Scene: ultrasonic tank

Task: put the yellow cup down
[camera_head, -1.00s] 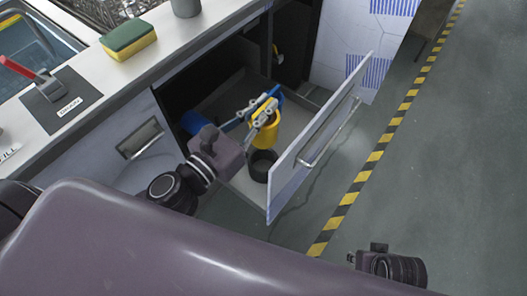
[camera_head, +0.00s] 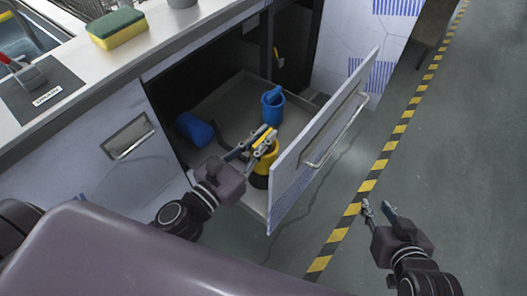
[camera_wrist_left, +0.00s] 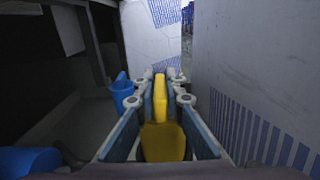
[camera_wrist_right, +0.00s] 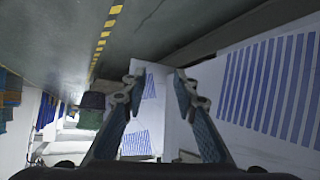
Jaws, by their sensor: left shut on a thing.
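The yellow cup (camera_head: 258,160) is inside the open drawer (camera_head: 219,109), near the drawer front. My left gripper (camera_head: 264,140) is shut on the yellow cup; in the left wrist view the fingers close on a thin upright yellow part (camera_wrist_left: 160,98), with the cup body (camera_wrist_left: 163,142) below. A black round thing (camera_head: 259,181) shows just under the cup; whether the cup touches it cannot be told. My right gripper (camera_head: 379,211) is open and empty, outside the drawer above the floor.
A blue cup (camera_head: 272,108) stands upright in the drawer behind the yellow cup. Another blue cup (camera_head: 194,130) lies on its side at the drawer's left. The drawer front (camera_head: 310,150) stands close on the right. A sponge (camera_head: 117,29) lies on the counter.

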